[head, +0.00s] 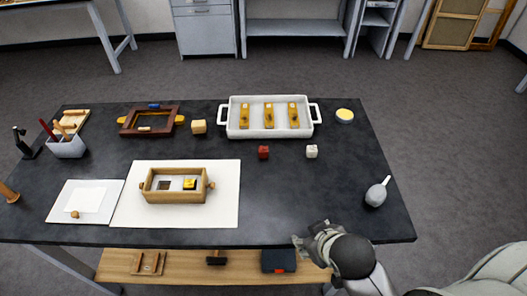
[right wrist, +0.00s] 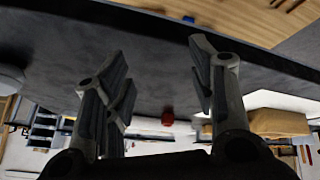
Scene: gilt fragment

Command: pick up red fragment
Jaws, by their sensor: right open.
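The red fragment (head: 263,152) is a small dark red block on the black tabletop, just in front of the white tray. It also shows in the right wrist view (right wrist: 168,117), beyond and between my fingers. My right gripper (head: 309,232) is at the table's front edge, right of centre, nearer the front than the fragment and apart from it. Its fingers (right wrist: 160,62) are spread with nothing between them. My left gripper is in neither view.
A white fragment (head: 312,151) sits right of the red one. The white tray (head: 247,131) with three yellow pieces stands behind. A wooden box (head: 175,196) lies on a pale sheet (head: 225,215) at left. A grey bulb-shaped tool (head: 375,195) is at right. Tabletop between gripper and fragment is clear.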

